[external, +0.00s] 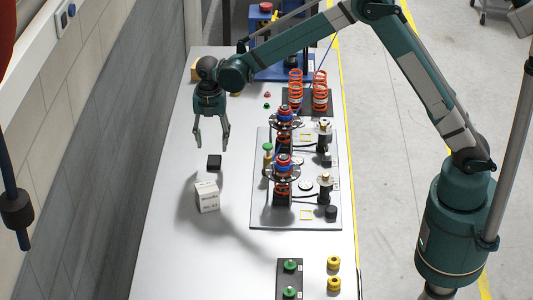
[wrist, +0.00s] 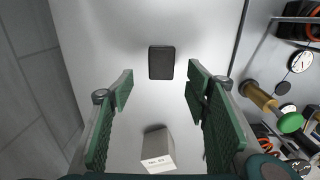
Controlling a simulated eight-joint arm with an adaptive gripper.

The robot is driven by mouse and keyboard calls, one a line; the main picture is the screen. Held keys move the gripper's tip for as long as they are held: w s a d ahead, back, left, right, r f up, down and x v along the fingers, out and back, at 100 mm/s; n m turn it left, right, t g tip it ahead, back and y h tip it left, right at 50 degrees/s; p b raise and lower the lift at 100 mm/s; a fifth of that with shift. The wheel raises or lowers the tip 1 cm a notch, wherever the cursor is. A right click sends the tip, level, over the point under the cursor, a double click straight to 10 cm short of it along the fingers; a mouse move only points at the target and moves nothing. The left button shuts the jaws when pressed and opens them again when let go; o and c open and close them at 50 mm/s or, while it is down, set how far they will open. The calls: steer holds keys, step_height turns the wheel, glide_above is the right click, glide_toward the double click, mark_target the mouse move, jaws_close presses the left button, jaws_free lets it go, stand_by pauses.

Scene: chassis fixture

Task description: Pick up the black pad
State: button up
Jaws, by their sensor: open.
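The black pad (external: 214,162) is a small dark block lying flat on the pale table, left of the chassis plate. In the wrist view the black pad (wrist: 161,62) lies just beyond the fingertips, roughly centred between them. My gripper (external: 212,148) points down above the table near the pad, with its fingers apart and nothing between them. Its two green-padded fingers also show in the wrist view (wrist: 160,78), open wide. The pad is fully in view and apart from the fingers.
A white labelled box (external: 207,196) stands just in front of the pad; it also shows in the wrist view (wrist: 157,150). The chassis plate (external: 258,218), with orange springs and a brass-and-green post (external: 267,156), is to the right. Table left of the pad is clear.

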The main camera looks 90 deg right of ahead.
mark_target(214, 160)
steer(key=shift+f, duration=0.1)
steer(key=shift+f, duration=1.2)
steer(key=shift+f, duration=0.15)
steer(key=shift+s+f, duration=0.15)
steer(key=shift+f, duration=2.3)
steer(key=shift+c, duration=0.7)
steer(key=c, duration=0.9)
